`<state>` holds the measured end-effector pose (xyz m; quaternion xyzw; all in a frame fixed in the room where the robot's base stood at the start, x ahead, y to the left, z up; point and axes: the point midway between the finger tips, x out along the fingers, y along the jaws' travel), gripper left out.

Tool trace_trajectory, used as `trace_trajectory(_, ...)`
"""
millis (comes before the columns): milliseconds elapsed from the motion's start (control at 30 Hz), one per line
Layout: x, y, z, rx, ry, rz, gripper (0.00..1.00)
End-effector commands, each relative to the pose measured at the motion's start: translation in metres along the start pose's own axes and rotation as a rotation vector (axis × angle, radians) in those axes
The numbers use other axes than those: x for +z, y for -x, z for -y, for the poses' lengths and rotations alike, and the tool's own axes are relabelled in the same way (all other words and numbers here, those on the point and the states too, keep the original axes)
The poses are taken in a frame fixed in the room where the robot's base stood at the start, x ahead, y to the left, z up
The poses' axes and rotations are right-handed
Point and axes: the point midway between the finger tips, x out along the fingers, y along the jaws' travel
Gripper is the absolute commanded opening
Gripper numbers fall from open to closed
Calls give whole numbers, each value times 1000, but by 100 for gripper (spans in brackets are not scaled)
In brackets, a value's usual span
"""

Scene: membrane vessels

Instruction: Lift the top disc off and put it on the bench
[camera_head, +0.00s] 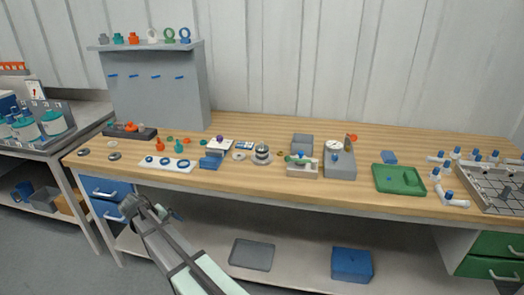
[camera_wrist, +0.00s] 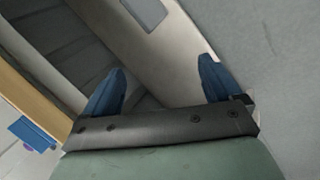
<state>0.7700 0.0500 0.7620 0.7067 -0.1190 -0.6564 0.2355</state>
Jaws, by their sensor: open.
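A small round stack of discs (camera_head: 261,154) stands on the wooden bench (camera_head: 380,155), left of the middle in the head view. Its top disc (camera_head: 262,147) looks pale with a dark centre; its details are too small to tell. My gripper (camera_head: 172,213) is in front of the bench and below its top, to the left of the stack and well apart from it. In the wrist view its two blue fingers (camera_wrist: 162,85) are spread wide with nothing between them. The stack does not show in the wrist view.
A white plate with blue rings (camera_head: 165,163) and a blue block (camera_head: 210,161) lie left of the stack. A grey box with a round dial (camera_head: 340,160) and a green tray (camera_head: 400,179) stand to its right. Bare bench shows along the back.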

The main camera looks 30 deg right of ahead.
Motion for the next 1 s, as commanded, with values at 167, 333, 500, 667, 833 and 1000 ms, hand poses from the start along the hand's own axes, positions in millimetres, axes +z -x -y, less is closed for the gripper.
trace_trajectory(167,-39,50,-33,29,-67,-45,92)
trace_trajectory(333,-63,80,-76,26,-188,-50,92)
trace_trajectory(500,-77,86,-142,-21,-397,-6,92)
trace_trajectory(667,-79,77,-206,-80,-612,61,92)
trace_trajectory(833,-74,65,-279,-143,-848,139,92)
trace_trajectory(1000,-62,57,-353,-201,-1078,220,92)
